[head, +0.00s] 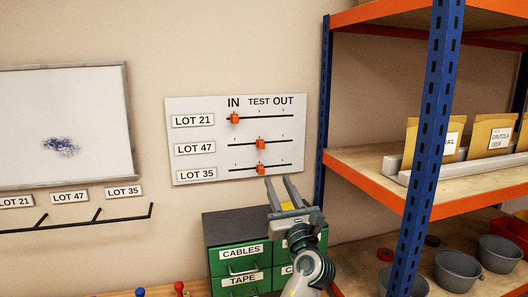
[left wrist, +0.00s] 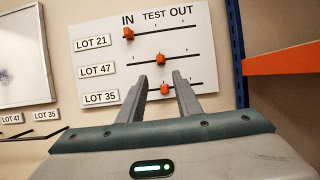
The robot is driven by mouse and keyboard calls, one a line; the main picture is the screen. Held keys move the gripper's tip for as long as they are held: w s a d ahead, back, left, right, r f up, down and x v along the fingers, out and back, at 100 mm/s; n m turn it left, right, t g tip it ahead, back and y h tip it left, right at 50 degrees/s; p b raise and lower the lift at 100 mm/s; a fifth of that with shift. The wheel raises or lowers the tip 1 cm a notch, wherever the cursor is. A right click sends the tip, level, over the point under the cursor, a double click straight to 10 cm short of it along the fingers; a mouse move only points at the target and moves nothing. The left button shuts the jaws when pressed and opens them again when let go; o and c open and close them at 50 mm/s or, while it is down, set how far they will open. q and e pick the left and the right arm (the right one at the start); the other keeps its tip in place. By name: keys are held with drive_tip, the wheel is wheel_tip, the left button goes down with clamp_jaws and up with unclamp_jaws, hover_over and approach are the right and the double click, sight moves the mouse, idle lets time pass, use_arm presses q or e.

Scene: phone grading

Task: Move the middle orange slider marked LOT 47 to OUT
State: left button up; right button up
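The white slider board (head: 210,132) hangs on the wall, with IN, TEST and OUT along its top. The middle orange slider of LOT 47 (head: 260,144) stands under TEST; it also shows in the left wrist view (left wrist: 161,59). The LOT 21 slider (head: 235,119) is at IN. The LOT 35 slider (head: 260,170) is under TEST. My left gripper (head: 282,184) is open and empty, below the board in the head view. In the left wrist view its fingers (left wrist: 160,85) stand either side of the LOT 35 slider in the picture, below the LOT 47 slider. My right gripper is not seen.
A green drawer cabinet (head: 238,252) stands below the board. A blue and orange shelf rack (head: 326,120) with folders and buckets stands close at the right. A whiteboard (head: 100,120) and a hook rail (head: 75,223) are at the left.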

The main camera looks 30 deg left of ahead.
sight(263, 147)
use_arm(q)
drive_tip(key=b+x, duration=0.2)
drive_tip(key=x, duration=1.3)
drive_tip(key=shift+w+a+f+b, duration=0.1)
drive_tip(key=shift+w+b, duration=0.1)
drive_tip(key=shift+b, duration=0.2)
clamp_jaws()
